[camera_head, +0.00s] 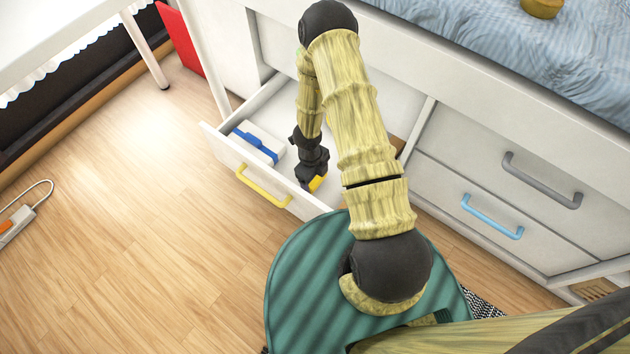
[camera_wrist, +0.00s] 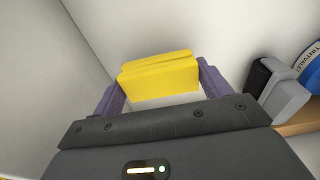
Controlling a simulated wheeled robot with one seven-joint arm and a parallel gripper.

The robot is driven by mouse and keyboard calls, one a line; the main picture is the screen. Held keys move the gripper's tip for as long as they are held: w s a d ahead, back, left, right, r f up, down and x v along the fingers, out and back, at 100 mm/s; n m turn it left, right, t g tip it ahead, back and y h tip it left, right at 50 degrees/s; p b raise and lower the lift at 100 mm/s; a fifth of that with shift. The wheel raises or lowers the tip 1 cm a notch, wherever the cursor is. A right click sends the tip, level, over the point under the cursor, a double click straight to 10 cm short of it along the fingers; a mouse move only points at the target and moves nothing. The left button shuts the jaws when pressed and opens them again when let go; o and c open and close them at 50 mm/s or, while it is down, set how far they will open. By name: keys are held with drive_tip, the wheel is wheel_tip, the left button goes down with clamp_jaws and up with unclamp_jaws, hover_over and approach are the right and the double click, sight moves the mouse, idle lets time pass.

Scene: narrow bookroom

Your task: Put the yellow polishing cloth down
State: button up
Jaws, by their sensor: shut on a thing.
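The yellow polishing cloth (camera_wrist: 160,77) is a folded block between the two fingers of my gripper (camera_wrist: 162,90) in the wrist view. My gripper is shut on it. In the head view my gripper (camera_head: 313,178) reaches down inside an open white drawer (camera_head: 212,142) with a yellow handle. White drawer surfaces lie around the cloth in the wrist view. I cannot tell whether the cloth touches the drawer floor. My arm hides part of the drawer.
A white box with a blue band (camera_head: 258,143) lies in the drawer, left of my gripper. A grey and black object (camera_wrist: 277,90) and a blue round item (camera_wrist: 311,68) are at the right in the wrist view. Closed drawers with grey (camera_head: 541,181) and blue (camera_head: 492,217) handles are at right.

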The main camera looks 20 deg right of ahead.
drive_tip(key=shift+f+b, duration=0.3)
drive_tip(key=shift+f, duration=0.65)
drive_tip(key=shift+f, duration=0.1)
drive_tip(key=o, duration=1)
drive_tip(key=r+p, duration=0.3)
drive_tip(key=r, duration=0.1)
drive_tip(key=r+p, duration=0.3)
drive_tip(key=r, duration=0.1)
drive_tip(key=w+r+p, duration=0.1)
drive_tip(key=r+p, duration=0.2)
drive_tip(key=shift+a+r, duration=0.4)
drive_tip(key=shift+w+r+p, duration=0.1)
drive_tip(key=shift+r+p, duration=0.1)
drive_tip(key=shift+p, duration=0.1)
